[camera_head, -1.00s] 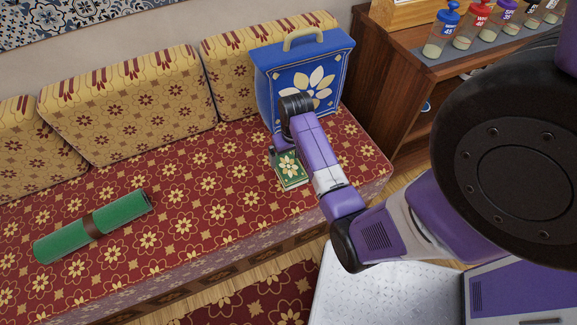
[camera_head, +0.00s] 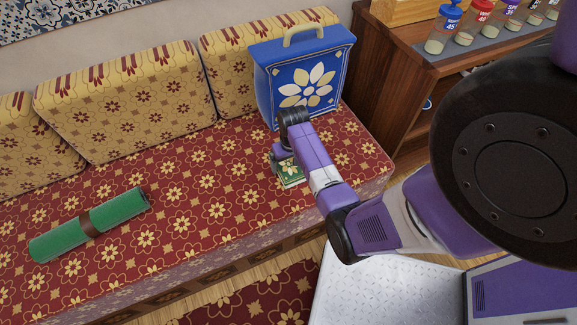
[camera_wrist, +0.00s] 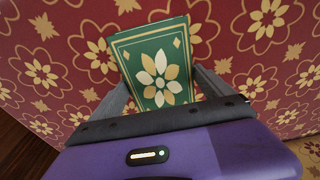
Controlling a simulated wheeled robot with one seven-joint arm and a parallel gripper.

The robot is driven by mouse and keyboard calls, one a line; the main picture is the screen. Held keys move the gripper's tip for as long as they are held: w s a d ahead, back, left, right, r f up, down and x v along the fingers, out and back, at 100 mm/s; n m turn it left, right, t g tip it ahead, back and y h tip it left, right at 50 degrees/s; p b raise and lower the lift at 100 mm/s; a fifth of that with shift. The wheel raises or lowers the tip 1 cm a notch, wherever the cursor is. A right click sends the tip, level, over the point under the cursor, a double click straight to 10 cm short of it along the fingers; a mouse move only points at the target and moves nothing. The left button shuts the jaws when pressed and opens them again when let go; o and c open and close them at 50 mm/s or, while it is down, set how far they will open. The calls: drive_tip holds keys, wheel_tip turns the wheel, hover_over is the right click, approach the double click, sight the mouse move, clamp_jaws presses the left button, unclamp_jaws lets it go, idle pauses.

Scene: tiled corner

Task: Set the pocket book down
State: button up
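The pocket book (camera_head: 291,173) is green with a cream and gold flower on its cover. In the head view it is at the right part of the red patterned sofa seat (camera_head: 190,190), in front of the blue case. My gripper (camera_wrist: 160,77) has one finger at each long side of the book, and the book (camera_wrist: 157,72) fills the space between them. The book's cover faces the wrist camera, with seat fabric around it. Its near end is hidden by my gripper's body. I cannot tell whether its underside touches the seat.
A blue case (camera_head: 305,75) with a flower and tan handle stands at the seat's back right. A green roll (camera_head: 118,209) with a brown band lies at left. Backrest cushions (camera_head: 130,100) line the back. A wooden shelf (camera_head: 385,60) stands right. The middle of the seat is clear.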

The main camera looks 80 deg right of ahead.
drive_tip(key=c, duration=1.3)
drive_tip(key=shift+r, duration=0.15)
